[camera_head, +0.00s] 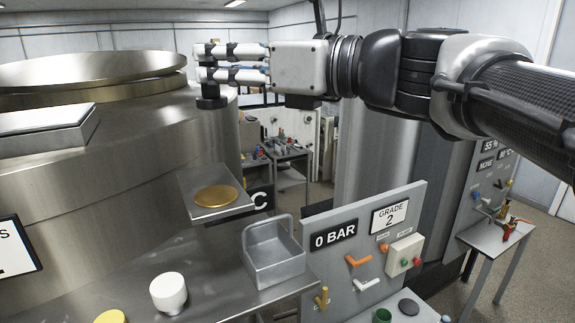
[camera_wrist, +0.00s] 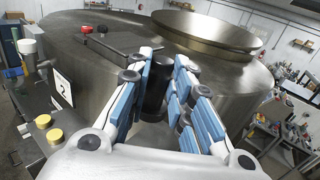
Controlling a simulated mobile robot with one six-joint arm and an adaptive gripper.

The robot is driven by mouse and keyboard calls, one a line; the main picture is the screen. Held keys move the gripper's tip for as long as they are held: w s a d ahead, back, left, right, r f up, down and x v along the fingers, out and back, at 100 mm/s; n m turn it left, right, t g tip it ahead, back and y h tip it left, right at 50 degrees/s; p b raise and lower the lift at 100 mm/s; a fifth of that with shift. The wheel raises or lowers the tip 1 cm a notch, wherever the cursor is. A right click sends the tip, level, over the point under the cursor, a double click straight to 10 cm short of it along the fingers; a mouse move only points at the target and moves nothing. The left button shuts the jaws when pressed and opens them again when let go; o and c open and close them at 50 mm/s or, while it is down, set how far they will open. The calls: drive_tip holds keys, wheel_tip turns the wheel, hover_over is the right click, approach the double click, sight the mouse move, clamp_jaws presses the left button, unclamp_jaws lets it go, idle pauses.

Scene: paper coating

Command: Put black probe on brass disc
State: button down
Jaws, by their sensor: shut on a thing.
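The black probe (camera_head: 211,97) is held in my gripper (camera_head: 203,64) in the head view. Its lower end sticks out below the fingertips. In the wrist view the probe (camera_wrist: 157,85) shows as a dark cylinder between the two blue-padded fingers of my gripper (camera_wrist: 160,75). The brass disc (camera_head: 215,196) lies flat on a small metal shelf (camera_head: 236,208) on the side of the big steel tank. The probe is well above the disc and apart from it. I cannot make out the brass disc in the wrist view.
The steel tank (camera_head: 120,165) fills the left. A control panel (camera_head: 340,260) with levers stands right. The air around the shelf is clear.

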drive_tip(key=f, duration=0.4)
drive_tip(key=a+f, duration=0.1)
drive_tip(key=f, duration=0.4)
drive_tip(key=f+b, duration=0.1)
drive_tip(key=f, duration=0.4)
drive_tip(key=shift+w+a, duration=0.3)
drive_tip(key=shift+w, duration=0.1)
drive_tip(key=shift+f, duration=0.2)
drive_tip(key=shift+d, duration=0.2)
drive_tip(key=shift+a+f, duration=0.1)
drive_tip(key=c, duration=1.4)
unclamp_jaws()
drive_tip(key=shift+c, duration=0.2)
